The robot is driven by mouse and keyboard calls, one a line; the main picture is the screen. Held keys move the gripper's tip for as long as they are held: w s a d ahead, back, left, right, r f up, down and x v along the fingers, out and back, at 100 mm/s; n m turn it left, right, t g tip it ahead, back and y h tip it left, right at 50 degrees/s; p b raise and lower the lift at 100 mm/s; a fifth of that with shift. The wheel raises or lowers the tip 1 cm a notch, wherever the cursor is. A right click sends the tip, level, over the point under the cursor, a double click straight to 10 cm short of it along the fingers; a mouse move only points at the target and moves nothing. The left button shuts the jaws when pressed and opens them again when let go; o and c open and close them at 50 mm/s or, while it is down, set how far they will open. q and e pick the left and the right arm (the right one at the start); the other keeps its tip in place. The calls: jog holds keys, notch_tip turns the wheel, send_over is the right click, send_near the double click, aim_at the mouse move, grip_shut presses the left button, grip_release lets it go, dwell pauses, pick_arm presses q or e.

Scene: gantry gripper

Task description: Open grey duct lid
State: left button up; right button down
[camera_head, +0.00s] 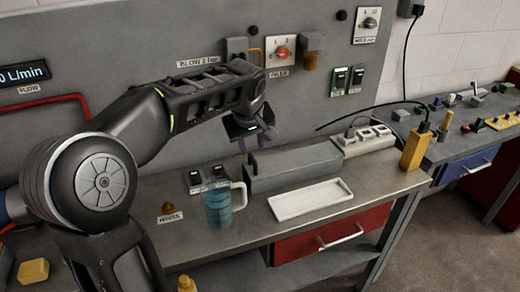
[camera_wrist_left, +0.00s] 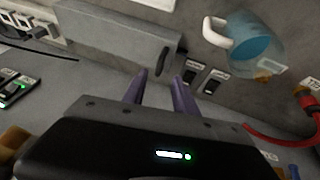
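The grey duct (camera_head: 295,165) is a long box on the workbench, left of the white power strip. Its lid looks shut in the head view. In the left wrist view the duct (camera_wrist_left: 112,38) fills the upper left, with a dark oval shape (camera_wrist_left: 163,62) on its near end. My left gripper (camera_head: 250,146) hangs above and beside the left end of the duct, apart from it. In the left wrist view its two purple fingers (camera_wrist_left: 161,76) stand apart with nothing between them, pointing toward the duct's end. My right gripper is not in view.
A white tray (camera_head: 310,199) lies in front of the duct. A mug with blue liquid (camera_head: 219,205) stands left of it, by two black switches (camera_head: 205,176). A power strip (camera_head: 363,139) and a yellow block (camera_head: 415,148) stand right. The wall panel is close behind.

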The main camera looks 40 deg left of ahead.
aim_at(254, 161)
pick_arm(q)
jog(key=shift+p+x, duration=0.65)
jog(key=shift+x, duration=3.15)
jog(key=shift+s, duration=0.15)
grip_shut()
